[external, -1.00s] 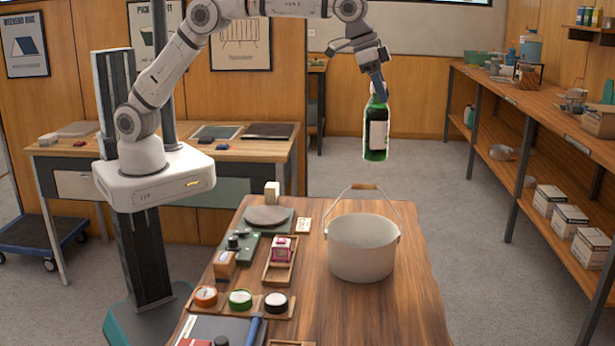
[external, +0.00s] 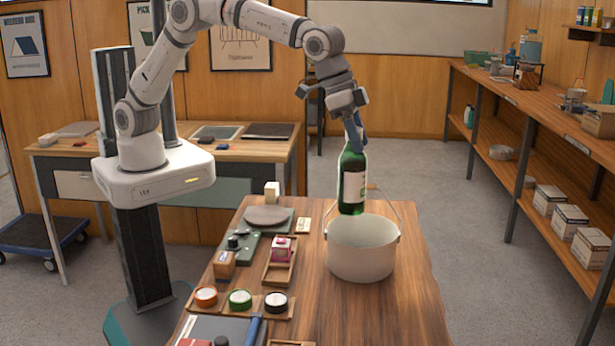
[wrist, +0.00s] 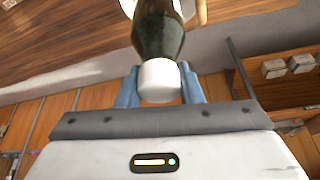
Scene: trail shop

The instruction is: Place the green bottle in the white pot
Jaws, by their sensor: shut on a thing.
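The green bottle (external: 353,183) has a white label and hangs nearly upright, tilted slightly. My gripper (external: 355,145) is shut on its neck from above. In the wrist view the bottle (wrist: 160,35) shows its white cap between the blue fingers of my gripper (wrist: 160,85). The white pot (external: 361,260) stands upright on the wooden table, its wire handle raised. In the external view the bottle's base is just above the pot's rim, overlapping its back left part. The wrist view shows part of the pot beyond the bottle, mostly hidden.
The wooden table (external: 395,310) has free room in front of the pot. A long shelf (external: 540,107) stands at right.

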